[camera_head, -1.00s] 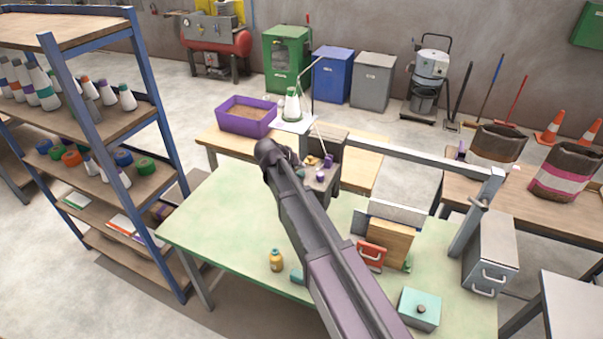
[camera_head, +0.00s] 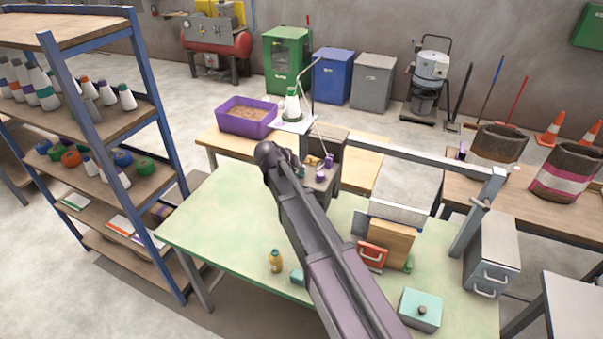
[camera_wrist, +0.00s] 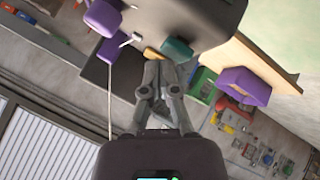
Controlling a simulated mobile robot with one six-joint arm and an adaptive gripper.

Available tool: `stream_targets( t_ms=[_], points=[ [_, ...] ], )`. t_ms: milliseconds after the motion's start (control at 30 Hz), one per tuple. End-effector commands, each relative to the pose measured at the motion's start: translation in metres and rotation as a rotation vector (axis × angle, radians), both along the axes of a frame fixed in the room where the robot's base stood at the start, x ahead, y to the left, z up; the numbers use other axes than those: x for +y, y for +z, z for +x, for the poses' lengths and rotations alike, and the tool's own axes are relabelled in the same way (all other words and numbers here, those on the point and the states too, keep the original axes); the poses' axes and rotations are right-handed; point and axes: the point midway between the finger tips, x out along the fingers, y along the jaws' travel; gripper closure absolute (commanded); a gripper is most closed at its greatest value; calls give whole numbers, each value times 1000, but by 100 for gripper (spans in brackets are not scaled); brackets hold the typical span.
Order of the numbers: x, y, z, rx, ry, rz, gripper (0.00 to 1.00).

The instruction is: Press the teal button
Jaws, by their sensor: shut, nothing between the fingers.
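In the wrist view, a teal button (camera_wrist: 177,50) sticks out from the dark machine box (camera_wrist: 185,18). A yellow-orange piece (camera_wrist: 153,53) sits beside it, and two purple pieces (camera_wrist: 103,18) are farther left. My gripper (camera_wrist: 161,66) is shut and empty. Its fingertips appear just below and left of the teal button in the picture; I cannot tell whether they touch anything. In the head view, the machine box (camera_head: 326,148) stands beyond the green table, with purple and yellow parts in sight.
A purple bin (camera_head: 246,126) stands behind. A shelf rack (camera_head: 155,110) is at left.

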Motion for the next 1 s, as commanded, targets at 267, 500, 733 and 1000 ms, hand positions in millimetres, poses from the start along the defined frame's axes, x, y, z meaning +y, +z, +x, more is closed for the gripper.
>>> stream_targets(
  t_ms=[267,500,733,1000],
  points=[
    [0,-3,0,0,0,0,100],
    [0,-5,0,0,0,0,100],
    [0,-7,0,0,0,0,100],
    [0,-8,0,0,0,0,100]
  ],
)
